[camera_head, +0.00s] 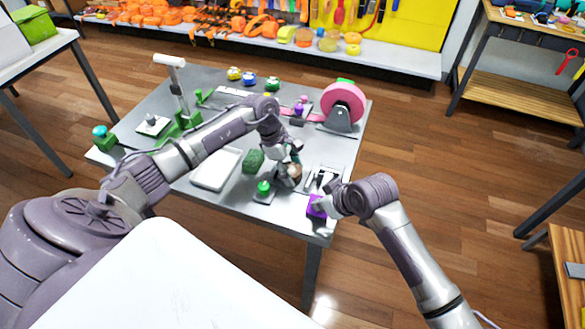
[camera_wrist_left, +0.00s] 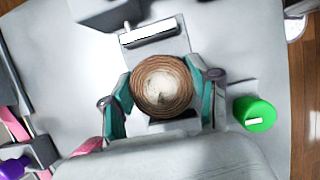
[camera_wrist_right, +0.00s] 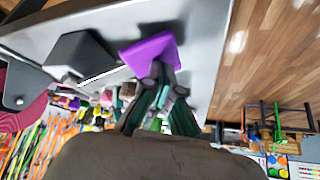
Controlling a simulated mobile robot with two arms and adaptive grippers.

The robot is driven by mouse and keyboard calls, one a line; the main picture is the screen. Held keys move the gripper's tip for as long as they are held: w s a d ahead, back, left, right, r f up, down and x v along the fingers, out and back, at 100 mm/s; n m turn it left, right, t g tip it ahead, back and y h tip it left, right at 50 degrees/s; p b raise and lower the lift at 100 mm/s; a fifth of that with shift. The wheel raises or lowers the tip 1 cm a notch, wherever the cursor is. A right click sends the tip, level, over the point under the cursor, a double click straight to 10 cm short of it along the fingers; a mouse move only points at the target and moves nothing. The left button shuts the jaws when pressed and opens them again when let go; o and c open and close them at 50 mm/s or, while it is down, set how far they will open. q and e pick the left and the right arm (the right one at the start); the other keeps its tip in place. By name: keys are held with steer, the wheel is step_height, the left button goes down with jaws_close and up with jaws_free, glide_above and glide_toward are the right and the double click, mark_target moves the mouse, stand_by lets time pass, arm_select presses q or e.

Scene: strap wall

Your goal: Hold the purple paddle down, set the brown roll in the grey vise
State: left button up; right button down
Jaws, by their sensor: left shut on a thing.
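My left gripper (camera_head: 292,167) is shut on the brown roll (camera_head: 293,178). In the left wrist view the roll (camera_wrist_left: 162,85) sits between the two teal fingers (camera_wrist_left: 163,92), its round end facing the camera. The grey vise (camera_head: 325,177) stands just right of the roll in the head view, near the table's right front part. I cannot tell the roll's height over it. The purple paddle (camera_head: 315,207) is at the table's front right corner. My right gripper (camera_head: 328,205) is at it, fingertips together; in the right wrist view they (camera_wrist_right: 162,84) appear against the purple paddle (camera_wrist_right: 150,52).
A green button (camera_head: 264,187), a green block (camera_head: 253,160) and a white tray (camera_head: 216,168) lie left of the roll. A pink wheel (camera_head: 343,104) stands behind the vise. A lever post (camera_head: 178,85) stands at the back left.

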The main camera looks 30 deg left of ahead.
steer(key=shift+f, duration=0.15)
arm_select(q)
steer(key=o, duration=1.2)
steer(key=shift+o, duration=0.2)
steer(key=shift+r, duration=3.5)
steer(key=shift+r, duration=0.1)
arm_select(e)
step_height(320, 180, up, 5)
steer(key=p, duration=0.4)
steer(key=shift+w+f+p, duration=0.1)
steer(key=shift+p, duration=0.3)
arm_select(q)
step_height(320, 180, up, 7)
steer(key=p, duration=0.2)
arm_select(e)
step_height(320, 180, up, 2)
steer(key=shift+r, duration=0.25)
